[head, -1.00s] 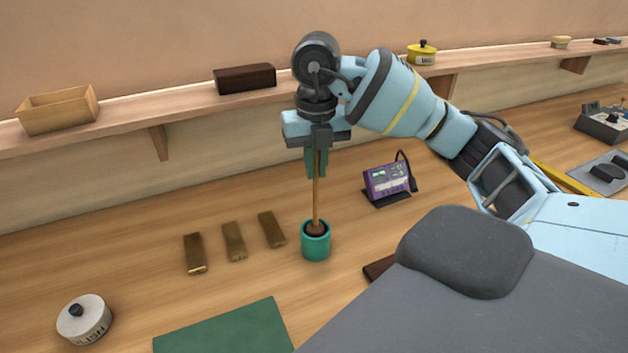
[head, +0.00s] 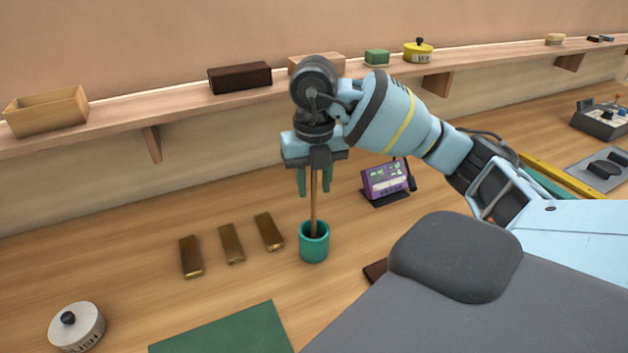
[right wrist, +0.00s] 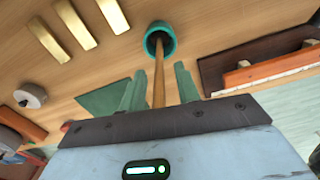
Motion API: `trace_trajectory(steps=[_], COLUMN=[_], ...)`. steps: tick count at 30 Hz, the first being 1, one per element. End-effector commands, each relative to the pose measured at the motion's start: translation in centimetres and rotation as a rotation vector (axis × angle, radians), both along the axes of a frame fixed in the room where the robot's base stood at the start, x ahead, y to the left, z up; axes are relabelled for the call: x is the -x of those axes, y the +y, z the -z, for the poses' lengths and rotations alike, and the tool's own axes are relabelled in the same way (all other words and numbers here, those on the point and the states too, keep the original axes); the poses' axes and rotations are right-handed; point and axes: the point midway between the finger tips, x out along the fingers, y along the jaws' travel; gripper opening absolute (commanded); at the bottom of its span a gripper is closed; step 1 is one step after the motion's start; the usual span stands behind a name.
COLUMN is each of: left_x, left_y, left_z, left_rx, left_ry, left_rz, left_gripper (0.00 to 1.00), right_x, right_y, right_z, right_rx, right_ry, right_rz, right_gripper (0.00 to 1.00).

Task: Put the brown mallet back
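The brown mallet (head: 314,205) stands upright with its head down inside the teal cup (head: 314,249) on the bench. Its head is hidden by the cup's wall. My right gripper (head: 314,190) is above the cup with its green fingers spread apart on both sides of the mallet's handle, not touching it. In the right wrist view the handle (right wrist: 159,80) runs between the open fingers (right wrist: 157,90) down into the teal cup (right wrist: 166,38). My left gripper is not in view.
Several brass bars (head: 231,244) lie left of the cup. A green mat (head: 225,330) and a round lidded tin (head: 76,328) are in front. A purple device (head: 386,180) stands behind right. A shelf (head: 180,110) with boxes runs along the wall.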

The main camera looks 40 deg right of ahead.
Motion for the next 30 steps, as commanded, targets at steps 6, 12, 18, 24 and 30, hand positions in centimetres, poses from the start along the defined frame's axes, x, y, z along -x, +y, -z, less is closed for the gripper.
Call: trace_trajectory(steps=[6,12,18,24,30], left_x=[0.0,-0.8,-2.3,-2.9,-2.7], left_y=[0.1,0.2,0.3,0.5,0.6], left_z=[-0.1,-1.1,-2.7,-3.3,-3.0], left_rx=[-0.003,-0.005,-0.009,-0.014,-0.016], left_ry=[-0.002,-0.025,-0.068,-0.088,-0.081], left_rz=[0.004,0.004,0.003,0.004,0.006], left_gripper=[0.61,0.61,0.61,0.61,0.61], right_x=[0.0,-0.1,0.1,0.0,-0.1], right_y=[0.0,0.0,-0.1,0.0,0.0], right_z=[-0.3,-3.2,-7.5,-10.3,-11.5], right_rx=[0.000,0.000,0.000,0.000,0.000], right_ry=[-0.001,-0.011,-0.017,-0.009,-0.001], right_rz=[0.000,0.001,0.003,0.001,0.000], right_gripper=[0.32,0.32,0.32,0.32,0.32])
